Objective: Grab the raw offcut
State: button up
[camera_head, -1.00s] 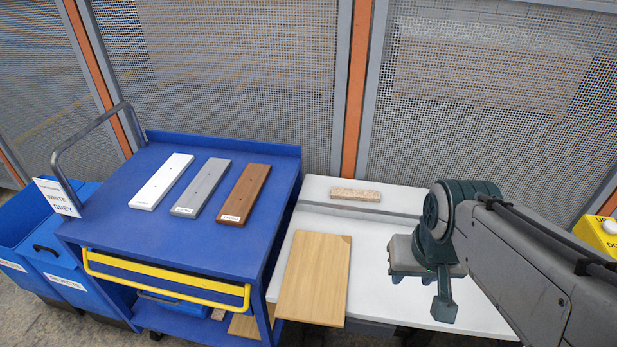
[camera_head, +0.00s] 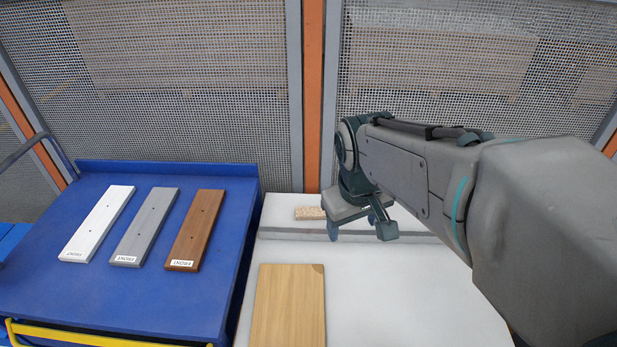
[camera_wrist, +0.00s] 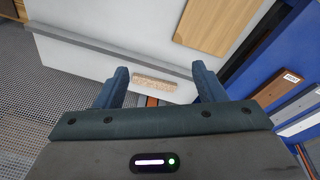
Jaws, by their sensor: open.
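The raw offcut (camera_head: 309,213) is a short strip of speckled chipboard at the back of the white table, behind the grey rail. In the head view its right part is hidden by my gripper (camera_head: 356,232). In the wrist view the offcut (camera_wrist: 153,84) lies whole on the white surface, between and beyond my two fingers (camera_wrist: 160,84). The fingers stand apart with nothing held between them. My gripper is above the table; its exact height over the offcut is hard to tell.
A grey rail (camera_head: 290,234) crosses the white table (camera_head: 400,290). A light wooden board (camera_head: 288,305) lies in front of it. The blue cart (camera_head: 60,295) at left carries white (camera_head: 97,224), grey (camera_head: 146,228) and brown (camera_head: 196,230) boards. A mesh fence (camera_head: 200,90) stands behind.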

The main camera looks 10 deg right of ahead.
aim_at(302, 213)
jog(key=w+f+n+g+b, duration=0.15)
jog(key=w+f+n, duration=0.35)
jog(key=w, duration=0.5)
jog(key=w+f+n+b, duration=0.2)
jog(key=w+f+n, duration=0.2)
jog(key=w, duration=0.6)
jog(key=w+f+n+g+b, duration=0.1)
jog(key=w+f+n, duration=0.4)
jog(key=w, duration=0.4)
jog(key=shift+y, duration=0.4)
jog(key=f, duration=0.8)
jog(key=shift+w+d+b, duration=0.2)
jog(key=shift+d+b, duration=0.2)
jog(key=f, duration=0.5)
jog(key=shift+w, duration=0.25)
jog(key=shift+c, duration=0.3)
jog(key=c, duration=1)
jog(key=shift+c, duration=0.2)
